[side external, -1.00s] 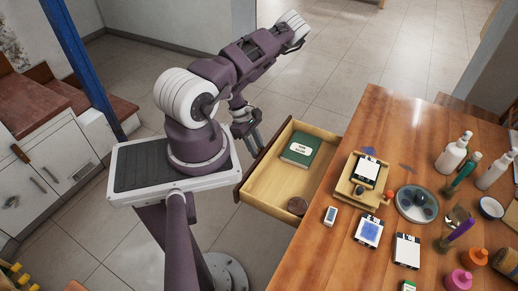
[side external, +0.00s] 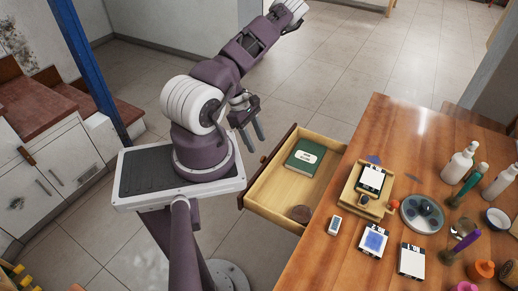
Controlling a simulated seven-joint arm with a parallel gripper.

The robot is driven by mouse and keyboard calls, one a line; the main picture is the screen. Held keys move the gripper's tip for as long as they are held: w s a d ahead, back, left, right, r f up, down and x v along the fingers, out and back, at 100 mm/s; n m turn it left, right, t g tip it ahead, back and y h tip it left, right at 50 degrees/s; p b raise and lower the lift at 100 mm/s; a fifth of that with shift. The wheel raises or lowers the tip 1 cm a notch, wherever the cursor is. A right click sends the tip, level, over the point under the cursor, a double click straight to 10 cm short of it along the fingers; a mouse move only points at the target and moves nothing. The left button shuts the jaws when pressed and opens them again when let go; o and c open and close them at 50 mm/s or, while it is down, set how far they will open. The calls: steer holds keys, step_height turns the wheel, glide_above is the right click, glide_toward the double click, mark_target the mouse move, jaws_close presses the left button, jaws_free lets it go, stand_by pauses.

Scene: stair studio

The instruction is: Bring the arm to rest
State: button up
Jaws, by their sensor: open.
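My gripper (side external: 251,133) hangs near my arm's base, just left of the open drawer. Its two grey fingers point down and stand apart, with nothing seen between them. My arm is raised, with its elbow toward the top of the view. The fingers look clear of the drawer's front panel, though the exact gap is hard to tell from this angle.
The wooden drawer (side external: 268,205) is pulled out from the table (side external: 395,130). It holds a green book (side external: 304,158) and a small round brown thing (side external: 301,213). Bottles, a wooden tray (side external: 350,200) and cards crowd the table. The tiled floor behind is clear.

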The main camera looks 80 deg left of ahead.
steer(key=shift+r, duration=0.1)
stand_by(0.3)
steer(key=w+d+r+m+t+h, duration=0.15)
steer(key=w+d+r+m, duration=0.25)
steer(key=w+d+r, duration=0.4)
steer(key=w+d+r+m+g+h, duration=0.15)
steer(key=w+d+r+m, duration=0.35)
steer(key=r, duration=0.5)
steer(key=s+d+r+m+g, duration=0.1)
steer(key=d+r+m, duration=0.5)
steer(key=d+r, duration=0.5)
steer(key=s+d+r+m+t+y, duration=0.1)
steer(key=s+d+r+m+y, duration=0.1)
steer(key=s+m, duration=0.4)
steer(key=s+d+r+m+t+y, duration=0.2)
steer(key=s+r+m+y, duration=0.2)
steer(key=s+r+m, duration=0.2)
steer(key=shift+s+d+r, duration=0.2)
steer(key=shift+s+r, duration=0.2)
steer(key=shift+s, duration=0.4)
